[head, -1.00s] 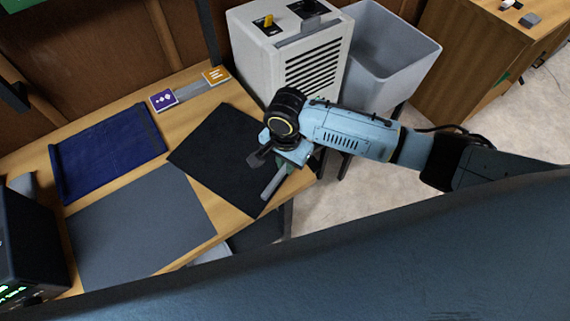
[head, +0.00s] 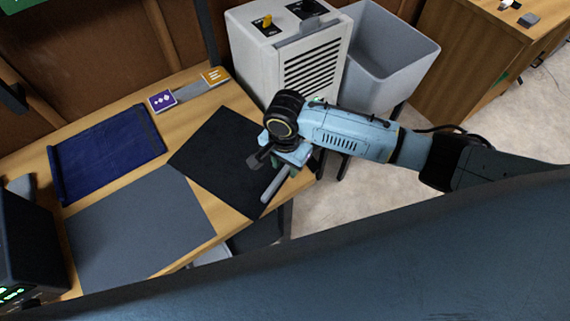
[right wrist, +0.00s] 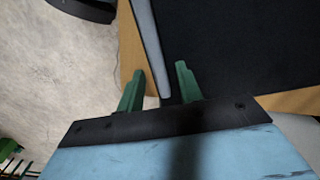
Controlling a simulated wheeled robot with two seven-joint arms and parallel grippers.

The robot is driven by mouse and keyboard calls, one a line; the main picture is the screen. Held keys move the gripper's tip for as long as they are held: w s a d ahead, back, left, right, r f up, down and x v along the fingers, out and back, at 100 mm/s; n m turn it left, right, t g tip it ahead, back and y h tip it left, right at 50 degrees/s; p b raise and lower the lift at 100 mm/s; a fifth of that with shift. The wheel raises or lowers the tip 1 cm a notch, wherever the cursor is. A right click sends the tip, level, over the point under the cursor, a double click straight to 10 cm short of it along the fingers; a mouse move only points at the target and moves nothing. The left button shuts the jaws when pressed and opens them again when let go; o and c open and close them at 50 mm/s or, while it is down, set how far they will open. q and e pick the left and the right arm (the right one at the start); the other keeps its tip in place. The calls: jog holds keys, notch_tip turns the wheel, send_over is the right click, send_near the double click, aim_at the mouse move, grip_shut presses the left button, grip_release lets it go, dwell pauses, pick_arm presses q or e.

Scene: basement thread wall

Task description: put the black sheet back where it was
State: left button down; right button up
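The black sheet (head: 220,155) lies flat on the wooden table, with its right corner hidden under my right gripper. It also fills the upper right of the right wrist view (right wrist: 240,45). A grey bar (head: 276,184) lies along its right edge. In the right wrist view, the grey bar (right wrist: 148,40) runs between the two green fingers of my right gripper (right wrist: 160,72). The fingers stand apart, with gaps beside the bar, so the gripper looks open. My left gripper is in no view.
A grey sheet (head: 140,225) and a blue sheet (head: 108,152) lie left of the black one. Purple (head: 162,100) and orange (head: 214,76) labels sit at the back. A white vented machine (head: 290,50) and a grey bin (head: 390,55) stand beyond the table's right end.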

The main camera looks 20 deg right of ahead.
notch_tip(320, 180, up, 12)
jog(key=p, duration=0.2)
jog(key=shift+f, duration=0.2)
dwell(0.3)
